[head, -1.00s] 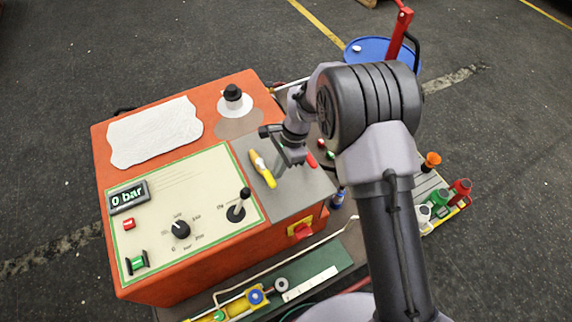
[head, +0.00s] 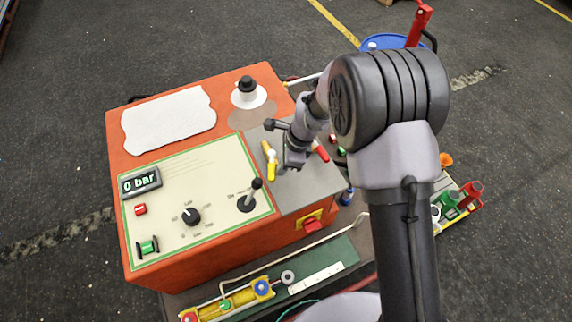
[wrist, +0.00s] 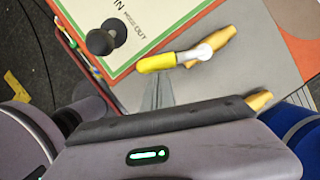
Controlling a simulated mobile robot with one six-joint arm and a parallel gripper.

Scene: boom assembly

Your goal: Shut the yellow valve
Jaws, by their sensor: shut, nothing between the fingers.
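The yellow valve has a yellow lever (head: 271,172), a white hub (head: 272,157) and a brass body (head: 266,147) on the grey plate of the orange machine. In the wrist view the lever (wrist: 157,62) points left at a slant to the brass body (wrist: 226,36), neither in line with it nor square across it. My gripper (head: 288,165) is shut and empty, low over the plate and right of the lever. In the wrist view the fingers (wrist: 158,92) reach up to the lever's side; I cannot tell whether they touch it.
A red lever (head: 320,152) lies just right of my gripper. A red switch (head: 312,225) sits on the machine's front. A blue drum (head: 375,43) stands behind.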

